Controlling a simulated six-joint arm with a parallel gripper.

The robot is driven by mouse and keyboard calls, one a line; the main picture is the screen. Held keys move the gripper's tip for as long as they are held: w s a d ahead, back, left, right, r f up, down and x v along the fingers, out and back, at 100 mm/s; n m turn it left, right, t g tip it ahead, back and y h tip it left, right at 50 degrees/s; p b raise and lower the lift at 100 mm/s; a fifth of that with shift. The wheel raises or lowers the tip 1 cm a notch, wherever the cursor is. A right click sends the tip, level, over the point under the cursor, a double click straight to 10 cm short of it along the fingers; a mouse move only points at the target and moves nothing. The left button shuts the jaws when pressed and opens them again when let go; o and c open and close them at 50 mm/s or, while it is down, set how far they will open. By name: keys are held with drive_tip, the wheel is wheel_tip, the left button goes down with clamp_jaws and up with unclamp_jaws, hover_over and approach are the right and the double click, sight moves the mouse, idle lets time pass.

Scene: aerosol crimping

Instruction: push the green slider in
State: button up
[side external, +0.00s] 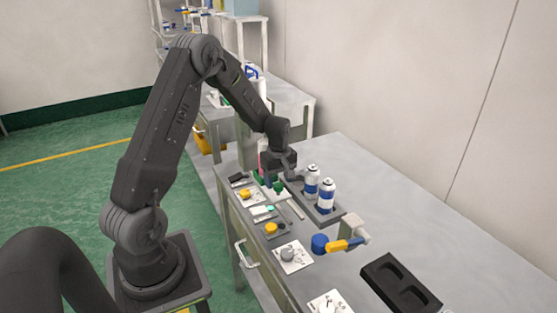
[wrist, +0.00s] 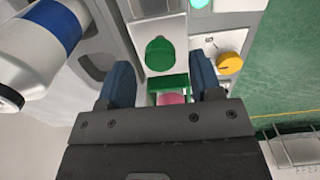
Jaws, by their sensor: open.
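A green rounded piece (wrist: 160,56), which looks like the green slider, lies on a pale plate in the wrist view. A green block (wrist: 168,83) sits just nearer my gripper, with a pink part (wrist: 172,99) showing between the jaws. I cannot tell whether the green pieces are joined. My gripper (wrist: 160,64) is open, its two blue fingers on either side of the green pieces with gaps. In the side view my gripper (side external: 277,172) is low over the bench, and green (side external: 279,188) shows beside it. Contact is not clear.
Two white-and-blue cans (side external: 327,196) stand in a grey holder close to the right of my gripper; one can (wrist: 45,38) is at the wrist view's left. A yellow knob (wrist: 230,63) is to the right. A black tray (side external: 400,284) lies nearer the camera. The bench's right side is clear.

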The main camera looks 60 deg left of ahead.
wheel_tip(320, 180, up, 12)
idle(0.4)
drive_tip(key=shift+r, duration=0.1)
drive_tip(key=d+f+y, duration=0.1)
drive_tip(key=d+y, duration=0.3)
drive_tip(key=d, duration=0.2)
drive_tip(key=x, duration=1.3)
drive_tip(key=shift+a+f, duration=0.3)
drive_tip(key=shift+a, duration=0.15)
drive_tip(key=shift+a, duration=0.1)
clamp_jaws()
